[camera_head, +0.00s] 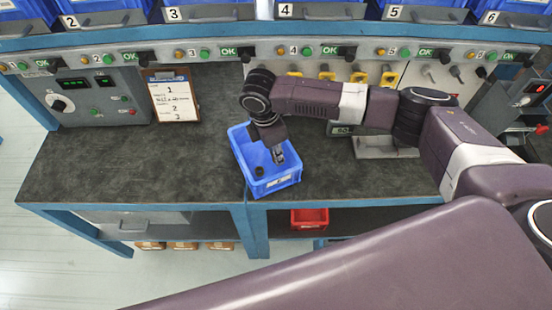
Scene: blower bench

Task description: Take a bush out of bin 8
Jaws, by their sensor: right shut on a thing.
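A blue open bin (284,182) stands on the dark bench top, tilted a little in the picture. White print on its front is too small to read, so I cannot tell its number. A small dark round piece, which looks like a bush (259,171), lies in its near left part. My right gripper (279,156) points down inside the bin's near right part, beside that piece. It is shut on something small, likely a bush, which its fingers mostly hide. My left gripper is not in view.
Blue bins numbered 2 to 6 line the shelf at the back, above a rail of buttons. A control box (90,98) and a clipboard (174,97) stand at back left. A red bin (309,218) is under the bench. The bench left of the blue bin is clear.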

